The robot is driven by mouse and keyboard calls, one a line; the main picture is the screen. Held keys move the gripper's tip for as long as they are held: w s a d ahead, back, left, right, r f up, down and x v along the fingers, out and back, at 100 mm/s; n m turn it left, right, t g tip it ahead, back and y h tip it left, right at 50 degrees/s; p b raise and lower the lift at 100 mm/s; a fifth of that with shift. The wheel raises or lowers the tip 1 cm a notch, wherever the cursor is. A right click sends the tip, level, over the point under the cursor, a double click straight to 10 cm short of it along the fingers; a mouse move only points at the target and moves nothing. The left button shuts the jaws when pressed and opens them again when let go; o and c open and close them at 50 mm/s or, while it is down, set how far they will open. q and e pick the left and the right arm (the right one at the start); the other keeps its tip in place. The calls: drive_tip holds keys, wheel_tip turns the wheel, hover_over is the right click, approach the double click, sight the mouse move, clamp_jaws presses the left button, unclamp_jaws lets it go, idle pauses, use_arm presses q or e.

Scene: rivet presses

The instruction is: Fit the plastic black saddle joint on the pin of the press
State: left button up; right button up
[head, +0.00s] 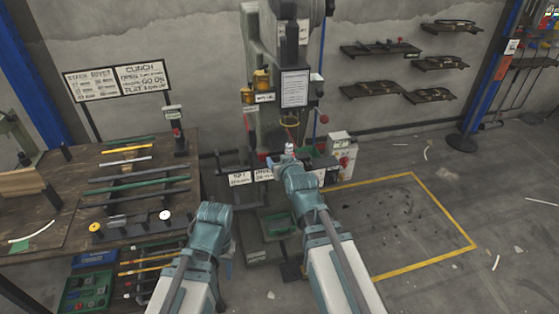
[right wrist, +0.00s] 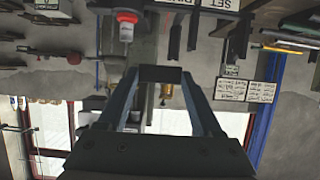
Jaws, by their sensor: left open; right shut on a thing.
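The press (head: 262,40) stands against the back wall, a tall grey-green machine. My right gripper (head: 285,161) is in front of its lower middle. In the right wrist view, my right gripper (right wrist: 161,84) is shut on a small black block, the saddle joint (right wrist: 161,74), held between the fingertips. I cannot make out the joint in the head view. A red-and-white piece (right wrist: 127,27) shows beyond the fingers; I cannot tell whether it is the press's pin. My left gripper (head: 214,212) is open, low and left of the press, its fingertips hard to see.
A wooden bench (head: 70,195) with coloured rods stands at left, with a green bin (head: 88,291) below. Label cards (head: 240,178) hang in front of the press. A white box (head: 340,145) stands right of it.

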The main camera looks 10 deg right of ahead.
drive_tip(key=w+d, duration=0.7)
drive_tip(key=w, duration=0.6)
drive_tip(key=shift+d+f+b, duration=0.2)
drive_tip(key=shift+f+b, duration=0.25)
drive_tip(key=shift+f+b, duration=1.9)
drive_tip(key=shift+f, duration=0.05)
idle(1.1)
drive_tip(key=o, duration=1.4)
drive_tip(key=shift+s, duration=0.1)
